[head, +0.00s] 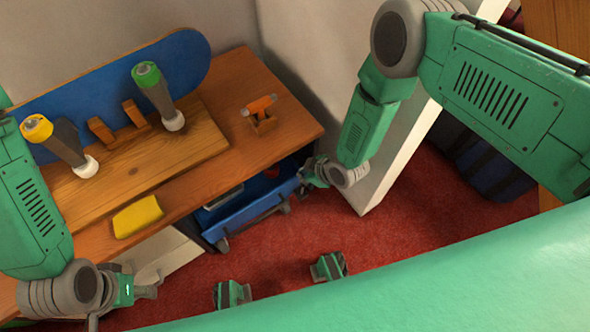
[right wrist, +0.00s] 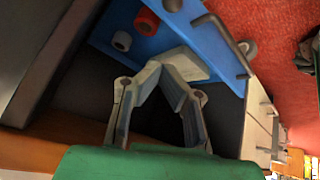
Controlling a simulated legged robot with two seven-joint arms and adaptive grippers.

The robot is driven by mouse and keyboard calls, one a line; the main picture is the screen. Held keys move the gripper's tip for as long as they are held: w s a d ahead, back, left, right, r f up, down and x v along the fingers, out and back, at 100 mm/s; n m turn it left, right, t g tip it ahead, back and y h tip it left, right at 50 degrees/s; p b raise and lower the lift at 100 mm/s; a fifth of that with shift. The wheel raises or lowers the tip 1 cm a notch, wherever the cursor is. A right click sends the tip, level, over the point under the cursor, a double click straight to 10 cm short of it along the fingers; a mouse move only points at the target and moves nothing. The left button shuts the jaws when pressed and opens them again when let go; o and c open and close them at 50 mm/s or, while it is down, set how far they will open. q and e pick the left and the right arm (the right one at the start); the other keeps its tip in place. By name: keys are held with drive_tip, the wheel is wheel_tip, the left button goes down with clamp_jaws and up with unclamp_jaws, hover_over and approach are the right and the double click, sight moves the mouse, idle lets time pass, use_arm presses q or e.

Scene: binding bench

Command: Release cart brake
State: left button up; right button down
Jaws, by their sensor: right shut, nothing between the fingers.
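My right gripper (head: 303,180) is at the cart's right end. In its wrist view the fingers (right wrist: 178,66) meet at the tips, empty, in front of the blue wall; contact is unclear. I cannot make out a brake lever for certain. My left gripper (head: 147,292) is at lower left, away from the cart, its fingers unclear.
The wooden bench (head: 285,135) bears a green-topped tool (head: 150,85), a yellow-topped tool (head: 60,140), a yellow block (head: 137,216) and an orange-handled item (head: 260,108). A white panel (head: 400,150) stands right of the right gripper. Red floor is clear before the cart.

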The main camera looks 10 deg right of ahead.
drive_tip(key=b+x, duration=0.6)
drive_tip(key=x, duration=0.4)
drive_tip(key=shift+w+a+f, duration=0.1)
drive_tip(key=shift+a+f, duration=0.15)
drive_tip(key=shift+a, duration=0.05)
drive_tip(key=s+d, duration=0.2)
drive_tip(key=shift+d, duration=0.35)
drive_tip(key=shift+s, duration=0.2)
use_arm(q)
wheel_tip(320, 180, down, 7)
drive_tip(key=a, duration=0.1)
drive_tip(key=shift+r, duration=0.2)
drive_tip(key=shift+d, duration=0.1)
use_arm(e)
drive_tip(key=shift+d+f, duration=0.1)
drive_tip(key=shift+d, duration=0.1)
